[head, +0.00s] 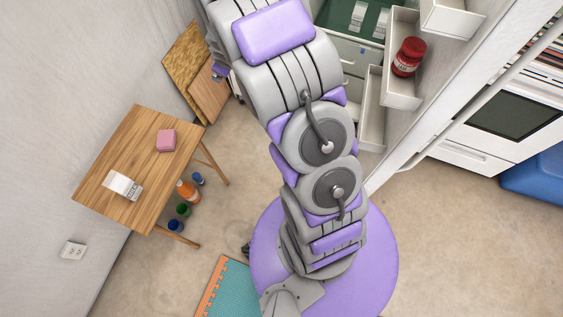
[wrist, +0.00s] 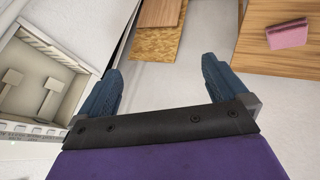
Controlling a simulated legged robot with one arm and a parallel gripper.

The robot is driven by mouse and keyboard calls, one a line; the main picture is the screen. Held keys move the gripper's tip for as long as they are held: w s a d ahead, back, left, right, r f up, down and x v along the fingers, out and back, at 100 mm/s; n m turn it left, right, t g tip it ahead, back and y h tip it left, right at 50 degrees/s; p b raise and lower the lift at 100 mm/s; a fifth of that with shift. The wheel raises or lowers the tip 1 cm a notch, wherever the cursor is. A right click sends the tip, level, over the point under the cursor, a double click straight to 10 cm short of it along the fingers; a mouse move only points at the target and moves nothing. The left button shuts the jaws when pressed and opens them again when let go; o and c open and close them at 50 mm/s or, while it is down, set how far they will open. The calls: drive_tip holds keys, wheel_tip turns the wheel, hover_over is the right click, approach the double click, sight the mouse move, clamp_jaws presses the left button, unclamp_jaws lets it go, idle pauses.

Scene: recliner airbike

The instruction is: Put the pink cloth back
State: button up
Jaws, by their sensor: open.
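The pink cloth (head: 166,140) is a small folded block lying on the wooden table (head: 118,165) at the left of the head view. It also shows at the top right of the wrist view (wrist: 288,34), on the table top (wrist: 265,60). My gripper (wrist: 160,85) is open, with two blue fingers spread wide and nothing between them. The cloth is apart from it, beyond and right of the right finger.
A white carton (head: 122,186) shares the table. Bottles (head: 187,190) stand on the floor beside it. Wooden boards (head: 190,65) lean on the wall. An open fridge with a red jar (head: 408,57) in its door stands at the back right. A foam mat (head: 228,290) lies in front.

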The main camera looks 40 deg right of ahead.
drive_tip(key=s+r+m+g+h, duration=0.1)
drive_tip(key=s+r+m+g, duration=0.1)
drive_tip(key=s+r, duration=0.55)
drive_tip(key=s+r+m+g+h, duration=0.15)
drive_tip(key=s+r, duration=0.35)
drive_tip(key=s, duration=0.6)
drive_tip(key=s+a+r+m+g+y, duration=0.1)
drive_tip(key=s+a, duration=0.2)
drive_tip(key=s, duration=0.6)
drive_tip(key=s+a+r+g+y, duration=0.1)
drive_tip(key=s+a+r+g, duration=0.1)
drive_tip(key=s, duration=0.6)
drive_tip(key=s+a+r+m+g+y, duration=0.1)
drive_tip(key=s+a, duration=0.3)
drive_tip(key=s, duration=0.5)
drive_tip(key=shift+s+a+r+m+g, duration=0.35)
drive_tip(key=shift+r+g, duration=0.2)
drive_tip(key=shift+g, duration=0.2)
drive_tip(key=shift+y, duration=0.25)
